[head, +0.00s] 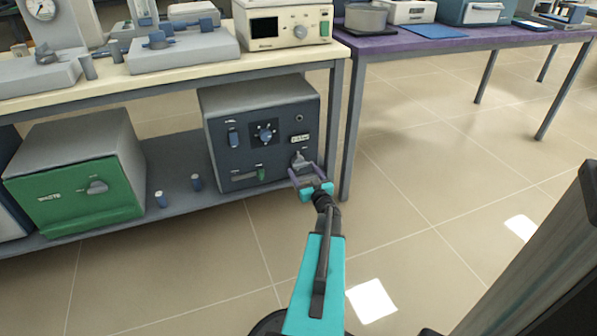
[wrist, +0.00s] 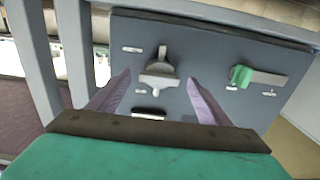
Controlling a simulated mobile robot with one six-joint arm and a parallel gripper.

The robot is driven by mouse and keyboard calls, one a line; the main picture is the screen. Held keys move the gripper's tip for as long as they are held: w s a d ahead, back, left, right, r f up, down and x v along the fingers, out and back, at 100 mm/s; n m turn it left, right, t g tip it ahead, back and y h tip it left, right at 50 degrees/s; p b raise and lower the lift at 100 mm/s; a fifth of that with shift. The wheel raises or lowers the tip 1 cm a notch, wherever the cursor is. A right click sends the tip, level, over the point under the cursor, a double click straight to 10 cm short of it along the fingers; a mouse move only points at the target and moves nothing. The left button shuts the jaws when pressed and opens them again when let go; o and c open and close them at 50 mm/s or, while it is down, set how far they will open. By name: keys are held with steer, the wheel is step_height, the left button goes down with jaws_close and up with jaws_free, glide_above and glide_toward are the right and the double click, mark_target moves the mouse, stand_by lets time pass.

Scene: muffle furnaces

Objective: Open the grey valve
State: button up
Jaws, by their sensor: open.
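The grey valve (head: 298,157) is at the lower right of the dark blue front panel of a grey furnace (head: 224,144) on the lower shelf. In the wrist view the grey valve (wrist: 160,72) shows as a grey handle with a wider bar, near the middle of the panel. My gripper (head: 303,168) is open right in front of the valve. In the wrist view its two purple fingers (wrist: 159,76) appear on either side of the valve, with a gap to each side. I cannot tell how far the fingertips are from the panel.
A green lever (wrist: 241,76) sits beside the valve on the panel. A blue dial (head: 265,133) and a blue switch (head: 233,138) are higher up. A table leg (head: 348,130) stands close to the right of my gripper. Open floor (head: 430,180) lies further right.

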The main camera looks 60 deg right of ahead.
mark_target(301, 167)
steer(key=shift+b+x, duration=0.55)
steer(key=shift+x, duration=1.4)
steer(key=shift+c, duration=0.2)
